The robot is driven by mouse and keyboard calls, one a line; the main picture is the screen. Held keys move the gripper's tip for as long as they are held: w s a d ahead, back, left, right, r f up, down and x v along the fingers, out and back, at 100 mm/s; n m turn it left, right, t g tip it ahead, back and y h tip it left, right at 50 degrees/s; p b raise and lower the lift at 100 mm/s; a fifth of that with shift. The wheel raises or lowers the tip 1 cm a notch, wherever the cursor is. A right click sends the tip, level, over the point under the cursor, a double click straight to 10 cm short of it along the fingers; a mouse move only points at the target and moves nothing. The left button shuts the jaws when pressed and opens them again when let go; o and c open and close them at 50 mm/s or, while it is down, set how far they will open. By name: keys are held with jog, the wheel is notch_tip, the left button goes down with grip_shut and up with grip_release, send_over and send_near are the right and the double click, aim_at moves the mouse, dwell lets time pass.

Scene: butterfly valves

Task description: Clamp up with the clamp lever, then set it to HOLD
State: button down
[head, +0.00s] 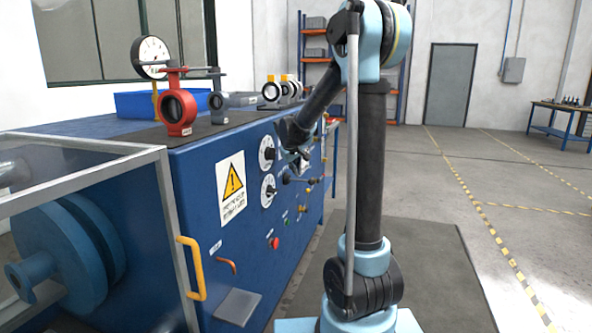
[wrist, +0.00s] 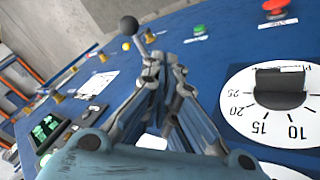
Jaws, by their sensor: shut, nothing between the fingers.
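A lever with a dark ball knob (wrist: 129,25) shows in the wrist view, just beyond my fingertips. Its shaft runs down behind my gripper (wrist: 163,68), so its base is hidden. In the head view a dark ball-ended lever (head: 287,179) sticks out from the blue machine's front, just below my gripper (head: 300,160). I cannot tell whether my fingers touch the lever. My gripper is shut and empty. I cannot read a CLAMP or HOLD mark. A separate orange lever (head: 228,264) sits low on the panel, left of the red button.
White dials (head: 267,154) and a red button (head: 273,243) are on the blue machine (head: 190,220). A large dial (wrist: 275,105) is close right of my gripper in the wrist view. A yellow-handled clear guard (head: 192,268) stands at left. Floor at right is clear.

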jog(key=w+d+f, duration=0.4)
jog(key=w+f, duration=0.1)
jog(key=f, duration=0.1)
jog(key=shift+w+d, duration=0.2)
jog(key=shift+w, duration=0.05)
dwell(0.4)
